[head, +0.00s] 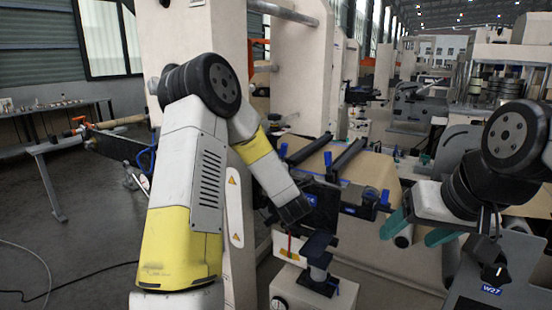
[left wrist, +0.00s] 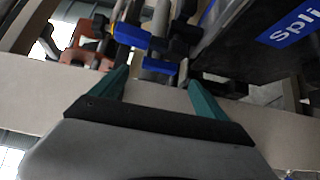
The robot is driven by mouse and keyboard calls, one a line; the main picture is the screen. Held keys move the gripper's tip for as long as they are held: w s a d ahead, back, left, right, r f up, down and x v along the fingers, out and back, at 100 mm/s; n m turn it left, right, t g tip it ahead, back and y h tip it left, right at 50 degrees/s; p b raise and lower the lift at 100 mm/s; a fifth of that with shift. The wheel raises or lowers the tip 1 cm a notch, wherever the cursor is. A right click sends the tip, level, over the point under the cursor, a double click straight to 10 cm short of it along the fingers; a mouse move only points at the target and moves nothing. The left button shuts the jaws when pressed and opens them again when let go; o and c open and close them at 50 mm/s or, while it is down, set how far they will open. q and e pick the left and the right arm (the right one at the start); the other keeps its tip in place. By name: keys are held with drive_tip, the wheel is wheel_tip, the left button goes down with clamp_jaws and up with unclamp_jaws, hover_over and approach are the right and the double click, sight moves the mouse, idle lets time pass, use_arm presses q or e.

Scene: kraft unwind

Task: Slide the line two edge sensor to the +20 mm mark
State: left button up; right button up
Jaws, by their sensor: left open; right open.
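What looks like the edge sensor is a dark blue-black bracket (head: 319,245) on a pale base, low in the middle of the head view. Beside it is a white scale plate (head: 285,247) with a red mark; its numbers are too small to read. My left arm reaches down to just above the plate; its fingers are hidden in the head view. In the left wrist view my left gripper (left wrist: 160,90) is open, its teal fingers apart with nothing between them. My right gripper (head: 416,230) is open and empty, well to the right of the bracket.
A dark box with a blue label (left wrist: 290,28) is close to my left fingers in the left wrist view. Behind the bracket stand dark rails (head: 310,149) and a brown paper web (head: 372,172). A grey W27 panel (head: 490,290) is below my right arm.

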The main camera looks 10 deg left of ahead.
use_arm(q)
drive_tip(key=x, duration=0.6)
drive_tip(key=shift+w+a, duration=0.2)
drive_tip(key=shift+w, duration=0.15)
